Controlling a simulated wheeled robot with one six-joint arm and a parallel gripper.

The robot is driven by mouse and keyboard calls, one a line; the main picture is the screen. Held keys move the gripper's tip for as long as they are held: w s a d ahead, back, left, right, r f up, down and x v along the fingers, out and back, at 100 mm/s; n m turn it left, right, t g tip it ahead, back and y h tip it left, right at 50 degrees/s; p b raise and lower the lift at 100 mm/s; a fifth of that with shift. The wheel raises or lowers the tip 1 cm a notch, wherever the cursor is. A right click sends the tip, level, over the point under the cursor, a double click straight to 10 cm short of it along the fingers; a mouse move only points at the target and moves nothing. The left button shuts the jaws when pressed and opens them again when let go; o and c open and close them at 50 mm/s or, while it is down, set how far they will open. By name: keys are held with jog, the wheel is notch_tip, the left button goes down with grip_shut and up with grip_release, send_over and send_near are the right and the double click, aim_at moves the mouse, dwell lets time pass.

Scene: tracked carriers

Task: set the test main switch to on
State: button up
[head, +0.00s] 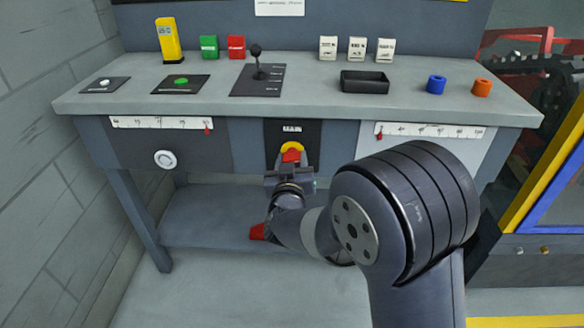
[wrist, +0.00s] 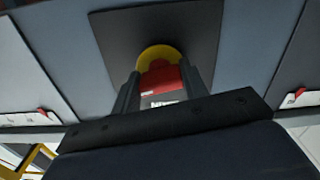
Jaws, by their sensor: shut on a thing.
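The main switch is on a black panel labelled "MAIN" (head: 292,129) on the front of the bench. It has a yellow round base (head: 293,147) and a red handle (head: 291,156). In the wrist view the red handle (wrist: 161,77) stands in front of the yellow base (wrist: 158,52). My gripper (head: 291,168) is at the switch from the front, its two fingers on either side of the red handle, shut on it. The handle's lower part is partly hidden by my gripper, and I cannot tell its exact angle.
A white knob (head: 166,159) is left of the switch. Scales flank the panel. A lower shelf (head: 215,215) lies beneath.

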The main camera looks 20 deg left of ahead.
jog(key=shift+m+b, duration=0.55)
jog(key=shift+m, duration=0.45)
jog(key=o, duration=1)
jog(key=p+v, duration=0.2)
jog(key=v, duration=0.8)
jog(key=shift+s+d, duration=0.15)
jog(key=shift+s, duration=0.2)
